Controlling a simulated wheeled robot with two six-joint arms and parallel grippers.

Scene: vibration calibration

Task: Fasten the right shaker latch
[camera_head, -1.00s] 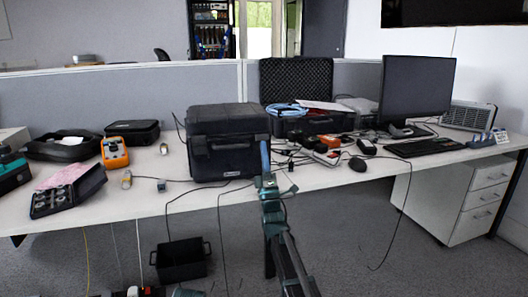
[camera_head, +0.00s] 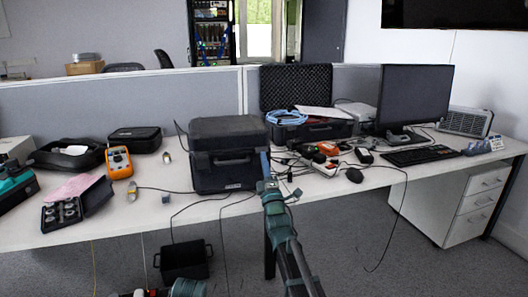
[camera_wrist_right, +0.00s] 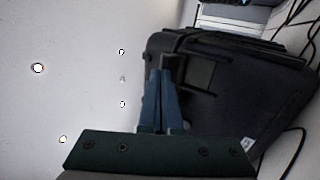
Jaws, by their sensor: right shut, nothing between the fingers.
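The shaker case, a black hard case (camera_head: 228,160), stands on the white desk with its lid down. A handle shows on its front in the head view. My right gripper (camera_head: 264,160) is shut and empty, upright at the case's right front edge. In the right wrist view its narrow blue fingers (camera_wrist_right: 160,90) overlap the dark case (camera_wrist_right: 225,100). A dark, squarish fitting (camera_wrist_right: 197,72) shows beside the fingertips; I cannot tell whether it is the right latch or whether the fingers touch it.
An open case with blue cable (camera_head: 287,117) stands behind right. Loose cables and small devices (camera_head: 325,150) lie to the right, with a monitor (camera_head: 414,95) beyond. An orange meter (camera_head: 119,162) and sensor box (camera_head: 75,208) lie left. A black bin (camera_head: 184,260) is below the desk.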

